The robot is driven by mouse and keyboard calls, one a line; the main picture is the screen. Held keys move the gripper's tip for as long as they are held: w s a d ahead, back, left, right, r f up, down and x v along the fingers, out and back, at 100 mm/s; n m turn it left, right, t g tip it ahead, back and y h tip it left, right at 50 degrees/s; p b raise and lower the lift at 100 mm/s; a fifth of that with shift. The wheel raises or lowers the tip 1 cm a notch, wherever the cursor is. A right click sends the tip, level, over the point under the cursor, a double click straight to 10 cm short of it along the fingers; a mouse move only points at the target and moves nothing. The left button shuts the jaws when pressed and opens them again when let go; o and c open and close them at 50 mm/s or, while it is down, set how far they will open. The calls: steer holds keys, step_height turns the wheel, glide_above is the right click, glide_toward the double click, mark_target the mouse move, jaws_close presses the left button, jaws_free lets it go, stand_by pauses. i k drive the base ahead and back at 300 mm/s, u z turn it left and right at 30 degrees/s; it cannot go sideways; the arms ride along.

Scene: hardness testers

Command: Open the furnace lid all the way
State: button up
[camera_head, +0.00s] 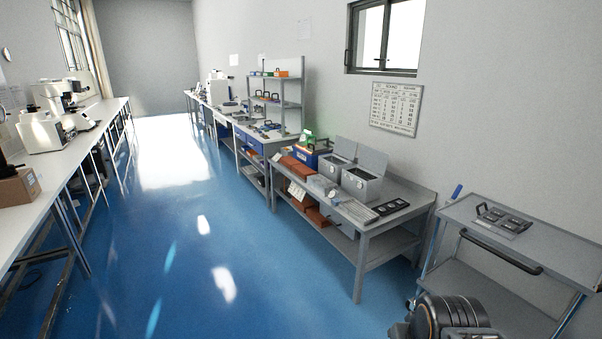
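Two grey metal boxes stand side by side on the grey workbench at right of centre. The nearer box (361,187) has a dark opening in its top and a grey panel (373,160) standing up behind it, like a raised lid. The farther box (331,173) looks the same, with its own upright panel (345,149). Either could be the furnace; I cannot tell which, nor how far each lid is swung back. A dark rounded part of my own arm shows at the bottom right, well short of the bench. My gripper's fingers are not visible.
The grey workbench (420,191) also bears a tray of dark round pieces (391,207) and orange-brown blocks (289,162). A grey cart (575,246) with a black handle stands close at right. A long white bench (106,110) runs along the left. The blue floor between is clear.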

mark_target(311, 148)
steer(key=u, duration=1)
steer(key=i, duration=1.95)
steer(key=u, duration=0.45)
steer(key=i, duration=2.25)
steer(key=z, duration=1.2)
steer(key=i, duration=1)
steer(key=z, duration=0.45)
steer(key=k, duration=0.35)
steer(key=z, duration=0.85)
steer(key=i, duration=1.85)
steer(key=u, duration=0.7)
